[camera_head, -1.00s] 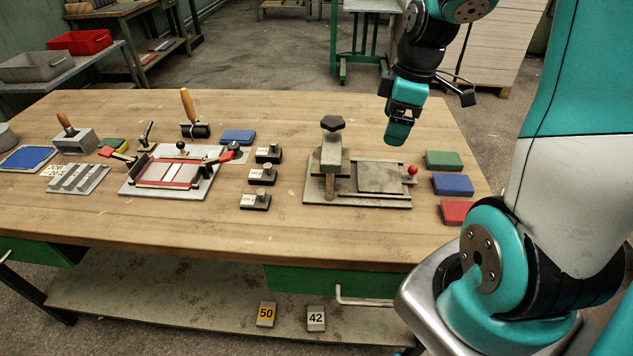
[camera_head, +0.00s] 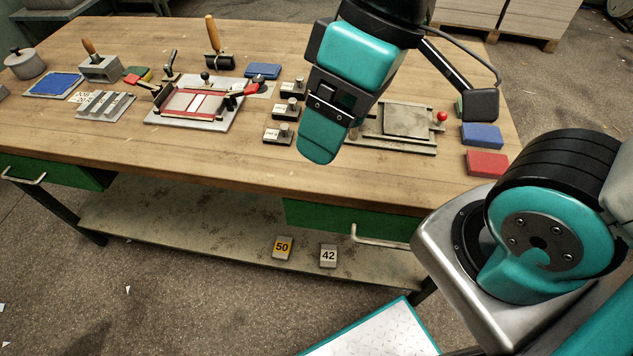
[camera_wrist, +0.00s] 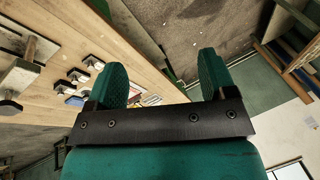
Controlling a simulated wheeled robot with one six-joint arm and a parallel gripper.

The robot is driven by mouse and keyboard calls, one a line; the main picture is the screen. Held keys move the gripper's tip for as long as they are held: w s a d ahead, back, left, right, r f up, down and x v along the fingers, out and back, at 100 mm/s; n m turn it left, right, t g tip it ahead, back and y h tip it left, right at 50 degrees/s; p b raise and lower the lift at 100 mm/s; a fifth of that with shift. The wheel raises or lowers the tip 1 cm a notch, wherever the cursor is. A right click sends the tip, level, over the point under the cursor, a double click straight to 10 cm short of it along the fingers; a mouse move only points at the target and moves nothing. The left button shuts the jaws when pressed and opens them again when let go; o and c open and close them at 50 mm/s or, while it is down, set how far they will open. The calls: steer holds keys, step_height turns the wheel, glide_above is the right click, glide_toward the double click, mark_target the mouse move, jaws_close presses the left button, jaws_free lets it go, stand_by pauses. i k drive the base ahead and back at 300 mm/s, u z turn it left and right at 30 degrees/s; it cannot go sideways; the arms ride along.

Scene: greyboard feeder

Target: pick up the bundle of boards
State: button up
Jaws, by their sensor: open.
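Two small grey blocks that look like board bundles stand on the bench's lower shelf in the head view. One bundle (camera_head: 283,248) has a yellow label reading 50. The other bundle (camera_head: 328,256) stands to its right with a white label reading 42. My gripper (camera_head: 321,140) is over the front part of the bench top, above and well apart from both. In the wrist view my gripper (camera_wrist: 161,80) shows two teal fingers spread apart with nothing between them. I cannot make out the bundles in the wrist view.
The wooden bench top (camera_head: 200,165) overhangs the lower shelf (camera_head: 180,227). A green drawer (camera_head: 330,215) with a metal handle (camera_head: 380,240) hangs above the bundles. A clamp jig (camera_head: 195,105), a plate fixture (camera_head: 405,122) and colored blocks occupy the top. The floor in front is mostly clear.

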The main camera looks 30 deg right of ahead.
mark_target(328, 255)
steer(key=k, duration=0.5)
steer(key=z, duration=1.15)
steer(key=k, duration=0.7)
steer(key=u, duration=0.9)
steer(key=i, duration=0.5)
